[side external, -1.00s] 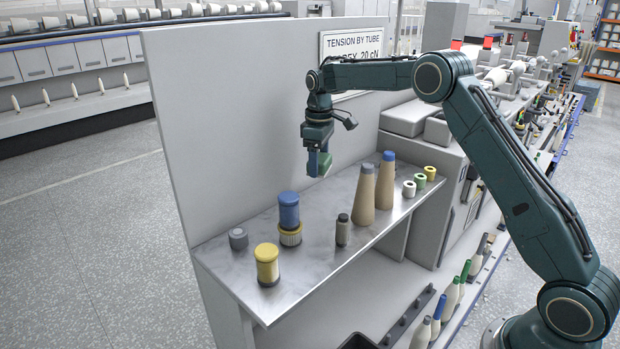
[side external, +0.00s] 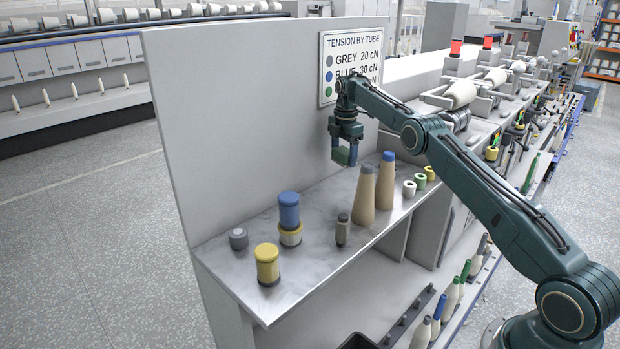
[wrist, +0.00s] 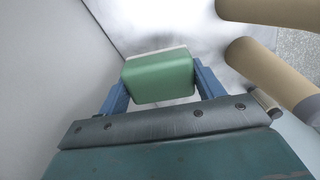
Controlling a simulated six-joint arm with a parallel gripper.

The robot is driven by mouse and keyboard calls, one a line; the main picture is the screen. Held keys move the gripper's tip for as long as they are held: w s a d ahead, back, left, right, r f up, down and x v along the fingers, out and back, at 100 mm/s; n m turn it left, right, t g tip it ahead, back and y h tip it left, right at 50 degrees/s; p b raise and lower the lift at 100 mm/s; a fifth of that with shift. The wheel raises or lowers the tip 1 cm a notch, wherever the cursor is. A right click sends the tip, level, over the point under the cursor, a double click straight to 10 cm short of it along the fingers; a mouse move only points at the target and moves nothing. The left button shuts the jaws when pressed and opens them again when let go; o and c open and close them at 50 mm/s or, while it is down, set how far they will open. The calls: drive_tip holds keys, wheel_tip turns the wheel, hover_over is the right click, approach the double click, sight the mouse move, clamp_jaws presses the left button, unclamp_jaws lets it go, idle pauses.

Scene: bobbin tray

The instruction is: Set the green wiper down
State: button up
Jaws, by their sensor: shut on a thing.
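The green wiper (wrist: 160,77) is a green block with a pale strip along its far edge in the wrist view. My gripper (wrist: 157,88) is shut on it, with a blue finger at each side. In the side external view the green wiper (side external: 343,156) hangs under my gripper (side external: 345,152). It is above the back part of the metal shelf (side external: 320,250), close to the upright panel, and appears clear of the shelf surface. The two tan cones are to its right and nearer the camera.
Tan cones stand on the shelf, one grey-tipped (side external: 363,197) and one blue-tipped (side external: 385,185). Left of them are a dark-capped tube (side external: 342,231), a blue spool (side external: 289,211), a yellow spool (side external: 267,264) and a grey piece (side external: 238,238). The back panel (side external: 240,120) carries a tension sign (side external: 350,62).

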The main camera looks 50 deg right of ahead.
sight(350, 185)
drive_tip(key=shift+s+d+f+n, duration=0.15)
drive_tip(key=shift+d+f+n, duration=0.1)
drive_tip(key=shift+d+n, duration=0.3)
drive_tip(key=shift+s+d+f+n, duration=0.2)
drive_tip(key=shift+d+n, duration=0.1)
drive_tip(key=shift+d, duration=0.3)
drive_tip(key=shift+s+d+f+n, duration=0.15)
drive_tip(key=shift+d+f+n, duration=0.1)
drive_tip(key=shift+d+n, duration=0.3)
drive_tip(key=shift+d+f, duration=0.1)
drive_tip(key=shift+f, duration=0.05)
drive_tip(key=shift+w+f, duration=0.1)
drive_tip(key=shift+f, duration=3.15)
drive_tip(key=shift+f, duration=0.6)
drive_tip(key=o, duration=1.1)
drive_tip(key=shift+r, duration=0.1)
